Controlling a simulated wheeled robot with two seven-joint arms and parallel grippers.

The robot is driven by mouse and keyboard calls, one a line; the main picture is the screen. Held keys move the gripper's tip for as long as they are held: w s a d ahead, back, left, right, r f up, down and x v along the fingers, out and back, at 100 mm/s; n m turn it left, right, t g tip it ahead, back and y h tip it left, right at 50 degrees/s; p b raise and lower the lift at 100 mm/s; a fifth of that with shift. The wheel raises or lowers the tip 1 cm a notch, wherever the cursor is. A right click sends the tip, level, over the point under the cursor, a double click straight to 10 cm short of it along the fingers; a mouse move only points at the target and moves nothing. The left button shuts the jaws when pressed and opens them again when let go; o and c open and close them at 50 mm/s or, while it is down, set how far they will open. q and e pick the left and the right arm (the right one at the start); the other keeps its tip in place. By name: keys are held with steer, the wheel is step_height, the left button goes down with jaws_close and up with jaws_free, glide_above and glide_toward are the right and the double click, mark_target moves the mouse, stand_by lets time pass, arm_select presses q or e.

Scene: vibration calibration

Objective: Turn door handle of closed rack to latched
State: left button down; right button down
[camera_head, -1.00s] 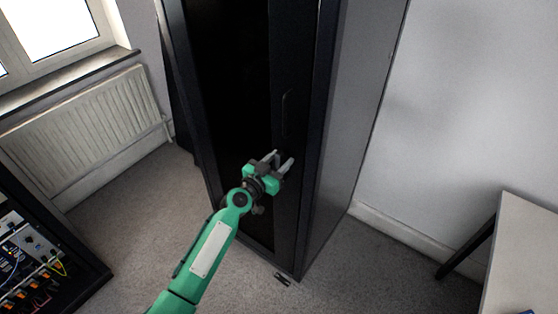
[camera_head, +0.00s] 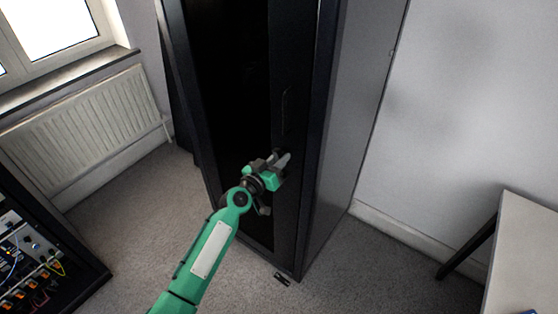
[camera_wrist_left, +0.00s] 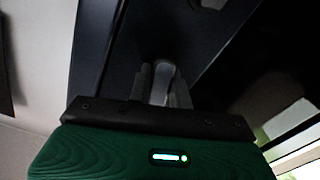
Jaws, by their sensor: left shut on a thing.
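The rack (camera_head: 328,140) is a tall black cabinet. Its door (camera_head: 262,60) looks closed. The slim dark door handle (camera_head: 287,110) runs upright on the door's right frame, and its lower end is hidden by my gripper. My left gripper (camera_head: 282,159) is at the lower part of the handle, with its fingers close together. In the left wrist view the fingers (camera_wrist_left: 162,90) are shut on the greyish end of the handle (camera_wrist_left: 163,70). Whether the handle is latched cannot be told. My right gripper is not in view.
A white radiator (camera_head: 85,115) stands under the window on the left. An open equipment rack (camera_head: 35,260) is at the lower left. A light table (camera_head: 525,250) stands at the lower right.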

arm_select(q)
steer(key=n, duration=0.3)
steer(key=shift+n, duration=0.4)
steer(key=n, duration=0.3)
steer(key=shift+n+b, duration=0.3)
steer(key=n, duration=0.3)
steer(key=shift+n, duration=0.3)
steer(key=shift+n+p, duration=0.35)
steer(key=shift+n, duration=1.25)
steer(key=c, duration=1.3)
jaws_free()
steer(key=shift+s, duration=0.1)
